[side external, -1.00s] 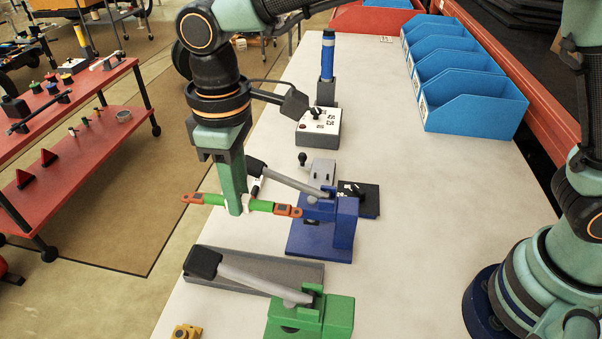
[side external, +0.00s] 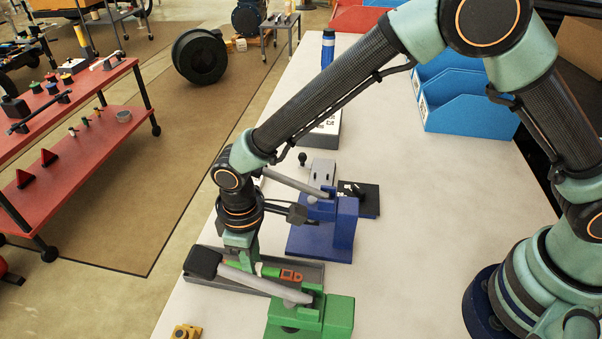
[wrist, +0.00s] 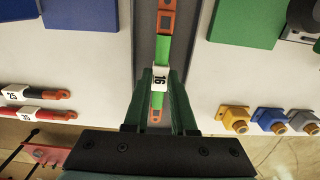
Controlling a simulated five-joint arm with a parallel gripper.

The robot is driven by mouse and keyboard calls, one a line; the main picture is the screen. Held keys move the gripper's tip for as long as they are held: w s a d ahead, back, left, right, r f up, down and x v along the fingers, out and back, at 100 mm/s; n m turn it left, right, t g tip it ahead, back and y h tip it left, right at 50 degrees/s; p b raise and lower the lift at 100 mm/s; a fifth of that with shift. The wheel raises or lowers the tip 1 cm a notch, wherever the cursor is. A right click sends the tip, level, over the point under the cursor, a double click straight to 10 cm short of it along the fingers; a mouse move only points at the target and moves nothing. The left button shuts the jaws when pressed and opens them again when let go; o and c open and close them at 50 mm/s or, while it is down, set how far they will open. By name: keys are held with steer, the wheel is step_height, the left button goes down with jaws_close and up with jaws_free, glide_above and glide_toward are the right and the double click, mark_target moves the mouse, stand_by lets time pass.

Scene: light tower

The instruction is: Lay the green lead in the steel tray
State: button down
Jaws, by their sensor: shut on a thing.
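The green lead (side external: 272,271) has orange end lugs and a white tag marked 16. It also shows in the wrist view (wrist: 161,53), lying lengthwise along the steel tray. My gripper (side external: 242,258) is shut on the lead near its tag; in the wrist view its green fingers (wrist: 163,82) stand on both sides of it. The grey steel tray (side external: 316,270) is long and shallow, and it shows under the lead in the wrist view (wrist: 146,30). The lead is within the tray's outline, low down. I cannot tell whether it touches the tray's floor.
A green lever tool (side external: 335,315) stands in front of the tray, its black-ended handle partly hiding my gripper. A blue lever tool (side external: 330,230) stands behind. Two other tagged leads (wrist: 38,93) lie left in the wrist view; several small fittings (wrist: 270,118) stand right.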

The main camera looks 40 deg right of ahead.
steer(key=shift+f, duration=0.4)
steer(key=c, duration=0.7)
jaws_free()
steer(key=shift+f, duration=0.15)
steer(key=shift+c, duration=0.2)
step_height(320, 180, up, 11)
steer(key=w+d+r+m+t, duration=0.1)
steer(key=w+d+r+m, duration=0.1)
steer(key=d+r, duration=0.55)
steer(key=s+d+r+m+t, duration=0.1)
steer(key=s+d+r+m, duration=0.1)
steer(key=d, duration=0.6)
steer(key=s+d+r+m+t, duration=0.1)
steer(key=s+d+m+t, duration=0.1)
steer(key=d, duration=0.5)
steer(key=s+d+r+m+t, duration=0.1)
steer(key=s+d+r+m, duration=0.1)
steer(key=d, duration=0.6)
steer(key=shift+s+d+r+m+t, duration=0.35)
steer(key=shift+s+m, duration=0.15)
steer(key=shift+s, duration=0.2)
